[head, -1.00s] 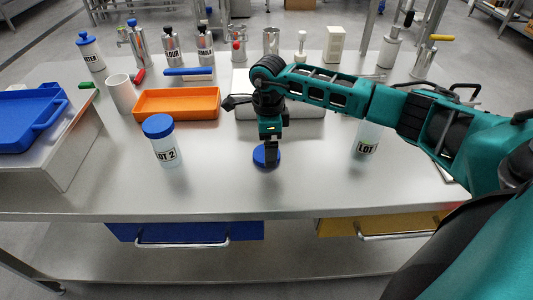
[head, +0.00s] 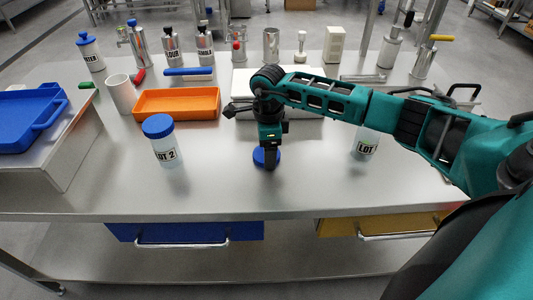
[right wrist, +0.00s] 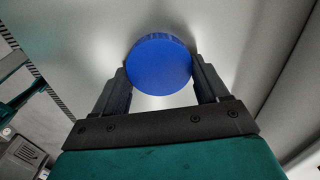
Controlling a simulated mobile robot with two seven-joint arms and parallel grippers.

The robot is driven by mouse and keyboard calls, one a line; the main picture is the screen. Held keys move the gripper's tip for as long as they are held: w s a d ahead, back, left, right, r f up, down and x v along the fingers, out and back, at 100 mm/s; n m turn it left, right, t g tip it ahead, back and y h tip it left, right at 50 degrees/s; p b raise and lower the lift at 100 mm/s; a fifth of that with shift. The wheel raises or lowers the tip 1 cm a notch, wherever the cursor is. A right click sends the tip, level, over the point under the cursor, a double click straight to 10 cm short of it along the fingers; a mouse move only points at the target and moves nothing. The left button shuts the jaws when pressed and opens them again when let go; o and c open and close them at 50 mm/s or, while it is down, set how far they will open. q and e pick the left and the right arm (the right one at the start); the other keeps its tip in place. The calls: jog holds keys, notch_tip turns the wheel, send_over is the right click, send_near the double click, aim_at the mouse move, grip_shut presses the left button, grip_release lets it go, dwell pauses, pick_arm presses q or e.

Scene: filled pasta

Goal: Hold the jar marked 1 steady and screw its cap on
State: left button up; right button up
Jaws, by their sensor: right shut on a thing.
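The blue cap (head: 258,155) lies on the steel table in the middle of the head view, partly hidden by my right gripper (head: 269,164). In the right wrist view the round cap (right wrist: 159,63) sits between the two fingertips, and the gripper is shut on it. A clear jar (head: 366,143) with no cap visible stands upright to the right, partly behind my right arm. Its label reads "LOT", and the number is hidden or too small to read. My left gripper is not in view.
A capped jar labelled LOT 2 (head: 162,143) stands to the left. An orange tray (head: 178,104), a white cup (head: 122,93) and several containers stand farther back. A blue tray (head: 28,120) is on a raised stand at far left. The table front is clear.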

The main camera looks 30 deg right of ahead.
jog(key=shift+c, duration=1)
pick_arm(q)
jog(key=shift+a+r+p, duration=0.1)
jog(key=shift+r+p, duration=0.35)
jog(key=shift+p, duration=0.1)
pick_arm(e)
notch_tip(320, 180, up, 20)
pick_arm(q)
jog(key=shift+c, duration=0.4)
pick_arm(e)
jog(key=s+a+f+n, duration=0.3)
jog(key=a+n, duration=0.2)
jog(key=n, duration=0.6)
jog(key=s+a+f+n, duration=0.3)
jog(key=a+n, duration=0.3)
jog(key=n, duration=0.6)
jog(key=shift+s+a, duration=0.25)
jog(key=shift+s, duration=0.15)
